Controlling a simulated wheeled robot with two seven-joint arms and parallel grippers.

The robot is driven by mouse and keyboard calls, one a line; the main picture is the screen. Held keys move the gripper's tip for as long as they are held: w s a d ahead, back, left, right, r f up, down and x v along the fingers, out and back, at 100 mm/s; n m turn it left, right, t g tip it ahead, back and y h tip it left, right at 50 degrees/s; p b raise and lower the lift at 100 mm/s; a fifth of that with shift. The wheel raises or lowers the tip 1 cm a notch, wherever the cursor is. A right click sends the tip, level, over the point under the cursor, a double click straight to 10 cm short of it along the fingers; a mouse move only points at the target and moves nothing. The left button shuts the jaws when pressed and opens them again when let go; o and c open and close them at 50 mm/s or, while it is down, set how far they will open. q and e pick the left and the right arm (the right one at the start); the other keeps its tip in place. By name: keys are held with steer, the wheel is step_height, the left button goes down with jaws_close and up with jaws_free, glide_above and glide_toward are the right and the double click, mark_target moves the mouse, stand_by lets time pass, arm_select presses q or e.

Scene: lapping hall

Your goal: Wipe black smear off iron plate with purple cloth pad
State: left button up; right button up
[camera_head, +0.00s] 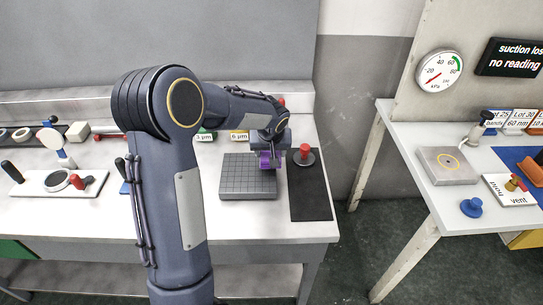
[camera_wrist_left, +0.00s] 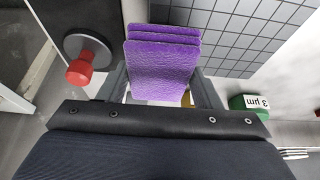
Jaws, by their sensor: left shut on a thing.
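The purple cloth pad (camera_head: 266,161) is between the fingers of my left gripper (camera_head: 272,150), which is shut on it. In the left wrist view the pad (camera_wrist_left: 162,66) shows as a stack of folded layers between both fingers. The iron plate (camera_head: 243,184) is a dark grey block with a grid of grooves on the table. It also shows in the left wrist view (camera_wrist_left: 250,42), behind the pad. The pad is at the plate's back right corner; I cannot tell whether it touches. I see no black smear on the visible part. My right gripper is out of view.
A black mat (camera_head: 312,201) lies right of the plate, with a red-knobbed round weight (camera_head: 304,154) on it. Green "3 µm" (camera_head: 205,135) and yellow "6 µm" (camera_head: 239,136) labelled items stand behind. A white tray (camera_head: 88,184) is at left. A second table (camera_head: 418,195) stands right, across a gap.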

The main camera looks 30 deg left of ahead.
arm_select(q)
steer(key=shift+s+a+r, duration=0.1)
steer(key=shift+r, duration=0.45)
steer(key=shift+r+p, duration=1.25)
steer(key=shift+r, duration=0.2)
steer(key=shift+r+p, duration=0.4)
steer(key=shift+r, duration=0.35)
